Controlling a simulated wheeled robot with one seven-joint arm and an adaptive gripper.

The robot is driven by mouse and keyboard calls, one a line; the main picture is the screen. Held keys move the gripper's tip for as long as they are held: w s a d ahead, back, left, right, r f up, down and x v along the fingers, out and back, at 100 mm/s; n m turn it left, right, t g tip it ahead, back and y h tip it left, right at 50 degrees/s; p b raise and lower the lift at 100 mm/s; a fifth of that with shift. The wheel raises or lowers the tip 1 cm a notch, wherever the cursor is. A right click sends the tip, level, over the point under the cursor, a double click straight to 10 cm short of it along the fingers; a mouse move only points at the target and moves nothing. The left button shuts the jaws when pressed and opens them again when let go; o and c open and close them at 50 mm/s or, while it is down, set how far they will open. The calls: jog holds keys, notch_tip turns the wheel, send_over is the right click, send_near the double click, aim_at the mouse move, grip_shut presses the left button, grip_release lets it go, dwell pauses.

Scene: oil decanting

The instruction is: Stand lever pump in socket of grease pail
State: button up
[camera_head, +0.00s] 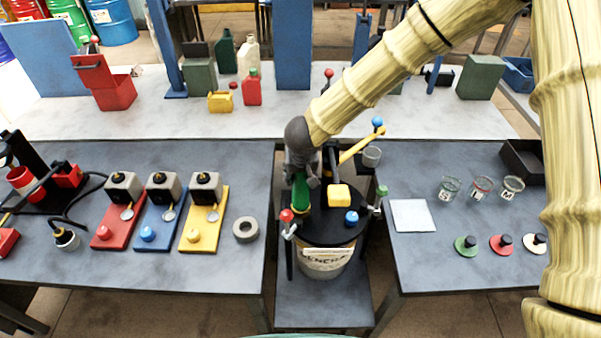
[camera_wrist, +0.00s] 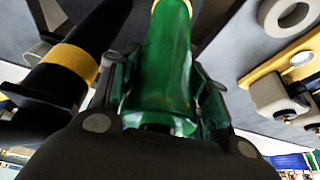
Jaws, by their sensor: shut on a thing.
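The grease pail (camera_head: 323,268) is a pale drum with a black lid (camera_head: 322,233), on a low shelf between two benches. My gripper (camera_head: 302,180) is shut on an upright, tapered green body (camera_head: 301,196) above the lid's left part. The wrist view shows this green body (camera_wrist: 165,65) between my fingers (camera_wrist: 160,95). Beside it, a black tube (camera_head: 330,160) with a yellow block (camera_head: 339,196) stands over the lid; the wrist view shows a black tube (camera_wrist: 95,30) with a yellow band. A yellow lever (camera_head: 358,144) has a blue ball end. I cannot tell whether the green body joins the black tube; the socket is hidden.
Left bench: red, blue and yellow stands (camera_head: 155,232) and a grey ring (camera_head: 246,229). Right bench: a white pad (camera_head: 413,215), glass jars (camera_head: 482,187) and coloured discs (camera_head: 501,244). Red and blue balls (camera_head: 287,215) flank the pail's rim. The rear bench (camera_head: 170,118) is largely clear in front.

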jog(key=shift+f, duration=0.2)
jog(key=o, duration=1.4)
jog(key=shift+o, duration=0.2)
jog(key=v, duration=1.2)
